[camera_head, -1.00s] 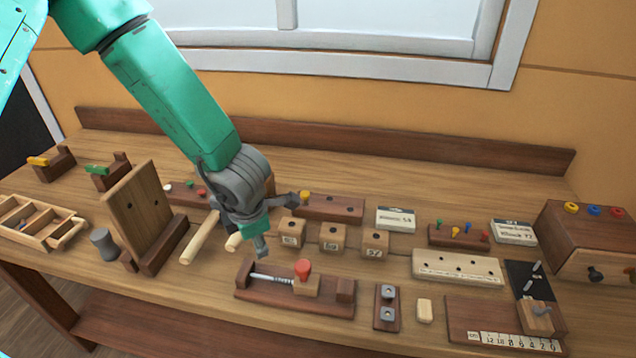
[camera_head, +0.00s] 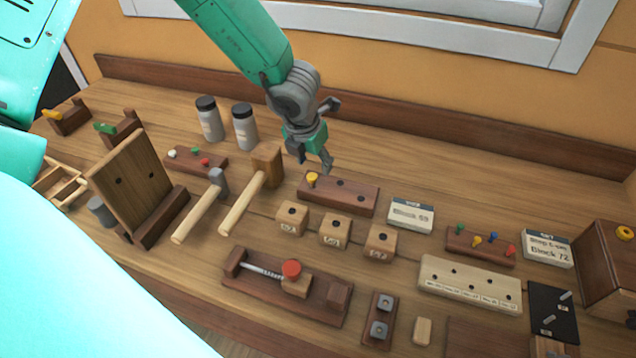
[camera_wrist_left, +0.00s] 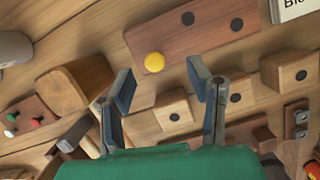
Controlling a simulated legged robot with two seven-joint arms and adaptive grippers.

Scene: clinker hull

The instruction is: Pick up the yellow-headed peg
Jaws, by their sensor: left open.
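The yellow-headed peg (camera_head: 312,178) stands in the left end of a dark brown block (camera_head: 345,196) with two open holes. In the left wrist view, the yellow head (camera_wrist_left: 154,62) shows just beyond the gap between the fingers, on the brown block (camera_wrist_left: 195,35). My left gripper (camera_head: 312,158) is open and empty, above and close to the peg. In the left wrist view its two fingers (camera_wrist_left: 161,82) are spread apart, with nothing between them. My right gripper is in neither view.
Two mallets (camera_head: 250,198) lie left of the block, with two jars (camera_head: 245,126) behind. Several small wooden cubes (camera_head: 335,231) stand in front.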

